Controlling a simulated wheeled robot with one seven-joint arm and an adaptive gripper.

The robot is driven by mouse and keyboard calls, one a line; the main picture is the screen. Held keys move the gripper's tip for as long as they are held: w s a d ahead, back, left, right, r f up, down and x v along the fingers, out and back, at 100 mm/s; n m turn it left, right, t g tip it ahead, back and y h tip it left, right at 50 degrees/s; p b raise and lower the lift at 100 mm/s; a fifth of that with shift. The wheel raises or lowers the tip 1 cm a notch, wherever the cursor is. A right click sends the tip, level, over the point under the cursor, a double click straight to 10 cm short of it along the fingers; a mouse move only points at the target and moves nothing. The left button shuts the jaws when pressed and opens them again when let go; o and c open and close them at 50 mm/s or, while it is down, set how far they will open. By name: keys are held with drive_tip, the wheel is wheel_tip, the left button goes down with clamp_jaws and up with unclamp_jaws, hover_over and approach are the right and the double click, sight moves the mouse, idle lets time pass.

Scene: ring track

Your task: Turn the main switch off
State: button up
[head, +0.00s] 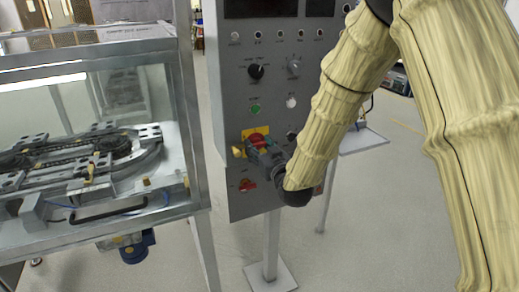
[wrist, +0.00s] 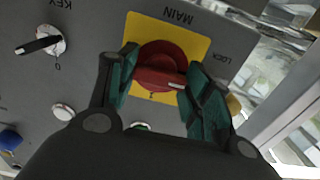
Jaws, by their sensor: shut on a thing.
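The main switch is a red round knob (wrist: 160,66) on a square yellow plate marked MAIN, seen upside down in the wrist view. In the head view the red knob (head: 257,139) shows on the lower front of the grey control panel, partly hidden by my gripper. My gripper (wrist: 158,78) has its green-padded fingers on either side of the knob, closed on it. In the head view my gripper (head: 262,150) reaches it from the right. A white mark on the knob's grip points toward the right finger in the wrist view.
The grey panel (head: 235,90) carries other controls, including a black knob (head: 256,71), a green button (head: 255,109) and a lower red knob (head: 247,185). The key switch (wrist: 40,45) is beside the main switch. A glass-walled ring track case (head: 90,150) stands left.

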drive_tip(key=shift+f, duration=0.1)
idle(0.3)
drive_tip(key=o, duration=1)
drive_tip(key=v, duration=1.2)
